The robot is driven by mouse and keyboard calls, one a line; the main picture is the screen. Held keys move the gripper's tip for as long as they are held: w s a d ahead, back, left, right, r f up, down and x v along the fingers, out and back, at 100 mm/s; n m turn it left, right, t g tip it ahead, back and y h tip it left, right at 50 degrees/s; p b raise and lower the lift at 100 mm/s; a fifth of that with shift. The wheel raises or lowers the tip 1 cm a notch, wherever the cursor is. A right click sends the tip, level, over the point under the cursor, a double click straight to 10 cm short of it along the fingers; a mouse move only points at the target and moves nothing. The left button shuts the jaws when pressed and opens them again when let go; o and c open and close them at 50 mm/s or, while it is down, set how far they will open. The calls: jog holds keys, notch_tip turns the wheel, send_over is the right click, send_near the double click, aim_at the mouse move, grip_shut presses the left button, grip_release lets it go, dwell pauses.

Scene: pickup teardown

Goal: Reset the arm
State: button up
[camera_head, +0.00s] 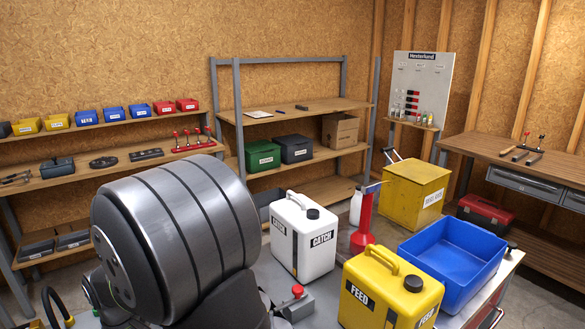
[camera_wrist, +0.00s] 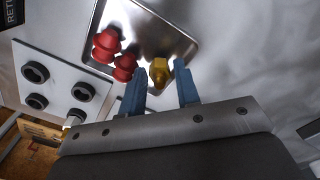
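My gripper (camera_wrist: 160,72) shows only in the wrist view, with two blue fingers standing apart. It looks open. A small yellow, brass-like piece (camera_wrist: 159,72) appears between the fingertips, over the metal tray (camera_wrist: 175,40). Narrow gaps seem to show beside the piece, and I cannot tell how far below the fingertips it lies. Two red rounded parts (camera_wrist: 107,43) (camera_wrist: 125,66) sit at the tray's left. In the head view, a large grey part of my arm fills the lower left; the gripper is out of sight.
A white block with round black sockets (camera_wrist: 58,82) lies left of the tray. In the head view, the white CATCH can (camera_head: 303,240), yellow FEED can (camera_head: 388,293), blue bin (camera_head: 455,250) and red stand (camera_head: 364,222) stand close together. Shelves (camera_head: 285,118) line the back wall.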

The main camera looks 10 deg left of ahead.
notch_tip(320, 180, up, 4)
jog(key=shift+a+r, duration=0.1)
jog(key=shift+r, duration=0.15)
jog(key=w+d+r, duration=0.6)
jog(key=d+r, duration=0.1)
jog(key=d, duration=0.3)
jog(key=w+f, duration=0.1)
jog(key=w, duration=0.1)
jog(key=w+d+f, duration=0.1)
jog(key=w+f, duration=0.1)
jog(key=w, duration=0.1)
jog(key=w+d+f, duration=0.1)
jog(key=w+f, duration=0.1)
jog(key=w, duration=0.1)
jog(key=shift+d, duration=0.15)
jog(key=shift+f, duration=0.65)
